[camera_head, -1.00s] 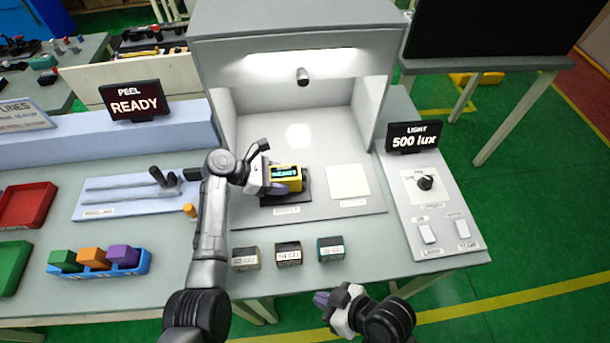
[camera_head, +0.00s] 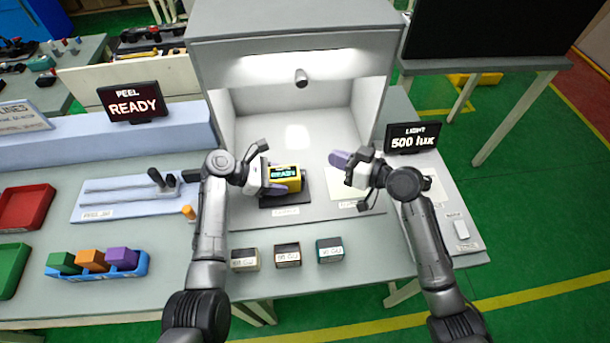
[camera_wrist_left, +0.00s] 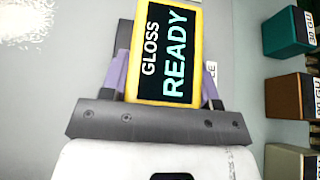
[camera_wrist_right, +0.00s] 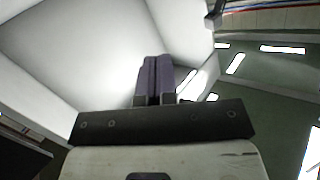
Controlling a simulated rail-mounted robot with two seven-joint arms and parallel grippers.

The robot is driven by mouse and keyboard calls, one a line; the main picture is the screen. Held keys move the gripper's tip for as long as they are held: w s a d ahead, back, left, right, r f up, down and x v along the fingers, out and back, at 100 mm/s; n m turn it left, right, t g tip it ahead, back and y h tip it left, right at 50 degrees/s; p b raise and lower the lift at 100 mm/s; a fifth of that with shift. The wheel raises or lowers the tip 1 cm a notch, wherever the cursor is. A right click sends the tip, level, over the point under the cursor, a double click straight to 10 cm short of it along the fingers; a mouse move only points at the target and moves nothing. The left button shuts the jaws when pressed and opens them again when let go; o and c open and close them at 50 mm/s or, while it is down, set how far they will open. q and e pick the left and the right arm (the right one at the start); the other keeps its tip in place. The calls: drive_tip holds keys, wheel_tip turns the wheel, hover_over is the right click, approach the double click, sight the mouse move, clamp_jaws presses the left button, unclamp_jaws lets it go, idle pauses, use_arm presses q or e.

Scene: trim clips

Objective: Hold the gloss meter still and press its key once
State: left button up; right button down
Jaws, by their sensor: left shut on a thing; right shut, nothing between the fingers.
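The yellow gloss meter (camera_head: 293,183) sits on a dark pad (camera_head: 287,205) on the floor of the light booth. Its screen reads "GLOSS READY" in the left wrist view (camera_wrist_left: 165,50). My left gripper (camera_head: 279,184) is shut on the meter, with a purple finger on each side of it. The meter's key cannot be made out. My right gripper (camera_head: 338,159) is shut and empty, apart from the meter, to its right and above the booth floor. In the right wrist view its purple fingertips (camera_wrist_right: 154,62) are together.
The light booth (camera_head: 227,150) has walls on both sides and a lamp above. Several labelled blocks (camera_head: 288,254) stand along the front. A "500 lux" display (camera_head: 412,137) and control panel are at right. A blue tray (camera_head: 128,271) with coloured blocks is at left.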

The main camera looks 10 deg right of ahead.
sight(303, 177)
drive_tip(key=d+f+m, duration=0.1)
drive_tip(key=f+m, duration=0.2)
drive_tip(key=w+d+f+m, duration=0.1)
drive_tip(key=d+f+m, duration=0.1)
drive_tip(key=f+m, duration=0.1)
drive_tip(key=w+d+f+m+h, duration=0.1)
drive_tip(key=d+f+m, duration=0.1)
drive_tip(key=f+m, duration=0.1)
drive_tip(key=shift+d+f+m, duration=0.15)
drive_tip(key=shift+d+m, duration=0.05)
drive_tip(key=shift+m, duration=0.3)
drive_tip(key=shift+a, duration=0.2)
drive_tip(key=shift+a, duration=4.25)
drive_tip(key=shift+a, duration=0.15)
drive_tip(key=shift+a, duration=0.3)
drive_tip(key=shift+a, duration=0.5)
drive_tip(key=shift+d, duration=0.9)
drive_tip(key=shift+d, duration=0.1)
